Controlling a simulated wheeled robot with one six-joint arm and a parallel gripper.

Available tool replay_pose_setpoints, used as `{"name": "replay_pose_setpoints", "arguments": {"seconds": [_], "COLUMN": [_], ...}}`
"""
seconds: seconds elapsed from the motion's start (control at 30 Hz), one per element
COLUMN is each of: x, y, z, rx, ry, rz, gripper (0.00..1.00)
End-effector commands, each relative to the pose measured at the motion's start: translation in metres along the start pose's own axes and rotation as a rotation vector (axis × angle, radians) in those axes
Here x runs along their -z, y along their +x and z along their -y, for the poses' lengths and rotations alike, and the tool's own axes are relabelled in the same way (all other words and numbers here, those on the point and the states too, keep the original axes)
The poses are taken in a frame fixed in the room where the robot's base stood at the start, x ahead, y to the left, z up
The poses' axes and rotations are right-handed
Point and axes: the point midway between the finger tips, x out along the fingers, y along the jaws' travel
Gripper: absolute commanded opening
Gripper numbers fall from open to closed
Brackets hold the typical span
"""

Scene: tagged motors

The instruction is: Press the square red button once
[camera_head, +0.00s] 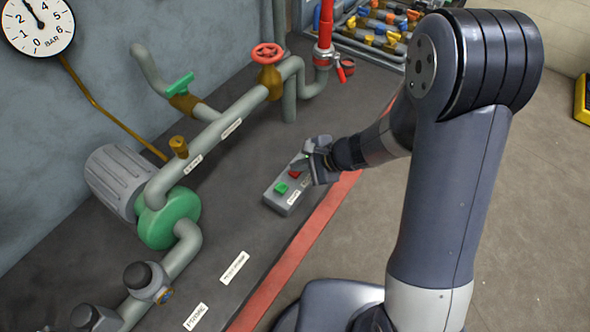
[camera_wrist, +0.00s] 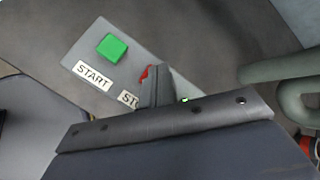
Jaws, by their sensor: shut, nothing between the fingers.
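A grey control box (camera_head: 286,200) lies on the dark bench top near its red-striped edge. A square green button (camera_head: 281,188) is on its near end. A square red button (camera_head: 295,173) is beside it, partly covered by my gripper (camera_head: 303,164). In the wrist view the green button (camera_wrist: 112,47) shows above a START label, and only a sliver of the red button (camera_wrist: 145,75) shows beside the shut fingers (camera_wrist: 157,85). My gripper is shut and empty, with its fingertips over or at the red button. Whether they touch it is hidden.
Grey pipes (camera_head: 222,126) with a green lever and a red handwheel (camera_head: 267,53) run behind the box. A pump motor (camera_head: 118,178) stands at the left. A red upright pipe (camera_head: 325,25) is at the back. The bench in front of the box is clear apart from flat labels.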

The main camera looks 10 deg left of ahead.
Motion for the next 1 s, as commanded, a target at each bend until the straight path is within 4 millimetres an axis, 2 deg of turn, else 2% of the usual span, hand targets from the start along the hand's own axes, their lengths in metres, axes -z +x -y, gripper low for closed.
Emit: {"name": "replay_pose_setpoints", "arguments": {"seconds": [0.53,1.0], "x": [0.001,-0.008], "y": [0.001,-0.011], "z": [-0.001,0.008], "rx": [-0.001,0.0], "ry": [0.0,0.001], "rz": [-0.001,0.0], "gripper": [0.0,0.0]}}
